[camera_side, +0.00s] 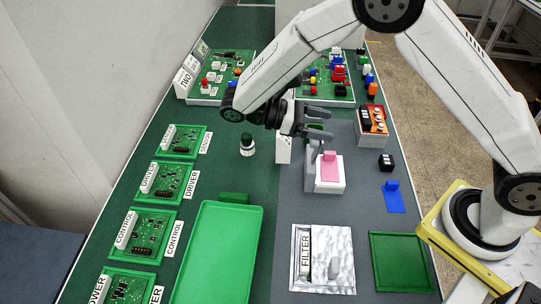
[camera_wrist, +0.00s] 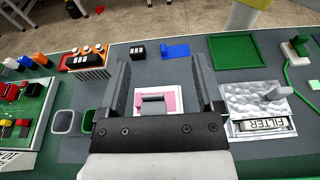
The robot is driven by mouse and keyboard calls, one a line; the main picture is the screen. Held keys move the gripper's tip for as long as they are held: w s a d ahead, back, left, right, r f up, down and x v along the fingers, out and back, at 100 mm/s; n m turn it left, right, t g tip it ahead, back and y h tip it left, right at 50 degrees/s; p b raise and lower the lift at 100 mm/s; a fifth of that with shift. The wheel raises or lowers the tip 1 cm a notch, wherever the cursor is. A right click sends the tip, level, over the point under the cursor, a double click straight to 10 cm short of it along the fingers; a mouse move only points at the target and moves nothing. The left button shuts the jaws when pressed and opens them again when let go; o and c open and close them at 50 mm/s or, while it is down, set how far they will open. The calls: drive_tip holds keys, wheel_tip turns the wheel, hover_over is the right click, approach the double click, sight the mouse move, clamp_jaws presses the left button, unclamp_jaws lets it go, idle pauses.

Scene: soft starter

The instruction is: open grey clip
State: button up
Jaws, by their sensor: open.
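A white block (camera_side: 330,186) stands on the grey mat with a pink plate (camera_side: 329,165) on it. In the wrist view a small grey piece, likely the grey clip (camera_wrist: 153,98), lies across the pink plate (camera_wrist: 170,97). My gripper (camera_side: 312,147) is over the left side of this block in the side view. In the wrist view its two dark fingers (camera_wrist: 160,62) are wide apart, with the pink plate between them and nothing gripped.
A silver FILTER plate (camera_side: 342,243) with a grey knob lies in front. A green tray (camera_side: 400,262), a blue part (camera_side: 394,197) and a black block (camera_side: 386,162) lie to the right. A large green tray (camera_side: 215,265) and several circuit boards are on the left.

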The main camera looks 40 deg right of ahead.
drive_tip(key=s+d+r, duration=0.1)
drive_tip(key=s+r, duration=0.5)
drive_tip(key=s, duration=0.5)
drive_tip(key=shift+d+r, duration=0.25)
drive_tip(key=shift+d, duration=0.05)
drive_tip(key=shift+c, duration=0.2)
drive_tip(key=shift+m, duration=0.3)
drive_tip(key=c, duration=1.1)
drive_tip(key=m, duration=0.1)
drive_tip(key=m+y, duration=0.1)
drive_tip(key=m, duration=0.1)
drive_tip(key=f+m, duration=0.1)
drive_tip(key=shift+w+d+t+y, duration=0.1)
drive_tip(key=shift+d+t+y, duration=0.3)
clamp_jaws()
drive_tip(key=w+d+f+m+t+y, duration=0.1)
drive_tip(key=w+m+t+y, duration=0.3)
drive_tip(key=m, duration=1.1)
drive_tip(key=w+d+m+t+y, duration=0.1)
drive_tip(key=w+m+t+y, duration=0.3)
drive_tip(key=m, duration=1.2)
drive_tip(key=shift+w+d+f+t, duration=0.15)
drive_tip(key=shift+d+f+t, duration=0.2)
drive_tip(key=shift+t, duration=0.25)
